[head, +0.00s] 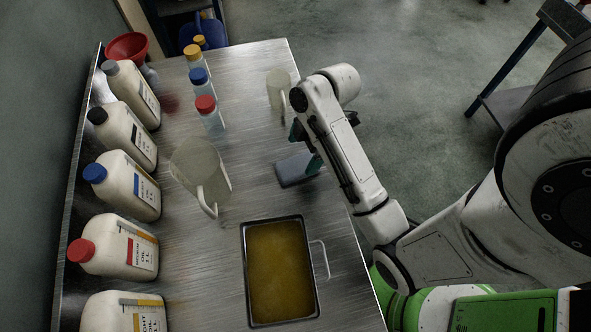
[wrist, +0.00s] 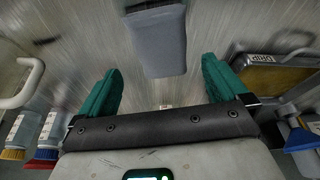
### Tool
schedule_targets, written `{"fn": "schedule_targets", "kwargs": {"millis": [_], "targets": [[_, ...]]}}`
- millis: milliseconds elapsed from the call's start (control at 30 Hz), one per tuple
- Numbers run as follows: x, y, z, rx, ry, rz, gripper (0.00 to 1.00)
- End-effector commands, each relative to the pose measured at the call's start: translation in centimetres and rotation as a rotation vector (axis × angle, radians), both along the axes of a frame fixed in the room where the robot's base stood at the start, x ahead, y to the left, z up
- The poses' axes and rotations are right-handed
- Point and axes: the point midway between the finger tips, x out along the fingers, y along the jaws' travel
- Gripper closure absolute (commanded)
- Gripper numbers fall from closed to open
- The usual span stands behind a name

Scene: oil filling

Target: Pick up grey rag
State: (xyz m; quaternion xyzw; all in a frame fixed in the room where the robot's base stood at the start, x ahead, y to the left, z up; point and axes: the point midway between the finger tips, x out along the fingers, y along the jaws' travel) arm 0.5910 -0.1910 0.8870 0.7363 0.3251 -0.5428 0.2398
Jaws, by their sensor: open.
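The grey rag (head: 293,171) lies flat and folded on the steel table, right of the large clear jug. It also shows in the wrist view (wrist: 158,42), at the top centre, ahead of my gripper and between the lines of its fingers. My gripper (wrist: 163,88) is open, with its two green fingers spread apart and nothing between them. In the head view my gripper (head: 304,147) is at the rag, with one green finger close to the rag's right end. The head view does not show whether they touch.
A tray of amber oil (head: 280,270) with a wire handle stands below the rag. A clear jug (head: 202,172) is left, a smaller one (head: 277,89) above. Several white oil canisters (head: 128,184) line the left edge; small capped bottles (head: 209,113) stand near them.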

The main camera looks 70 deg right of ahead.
Motion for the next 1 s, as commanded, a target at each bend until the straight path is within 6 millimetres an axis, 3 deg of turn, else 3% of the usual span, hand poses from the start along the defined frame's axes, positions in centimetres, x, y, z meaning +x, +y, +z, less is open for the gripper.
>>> {"fn": "schedule_targets", "kwargs": {"millis": [433, 733, 1000], "targets": [[0.9, 1.3, -4.8, 0.002, 0.002, 0.001, 0.0], [1.0, 1.4, -5.3, -0.001, -0.001, 0.0, 0.0], [1.0, 1.4, -5.3, 0.0, 0.0, -0.001, 0.25]]}}
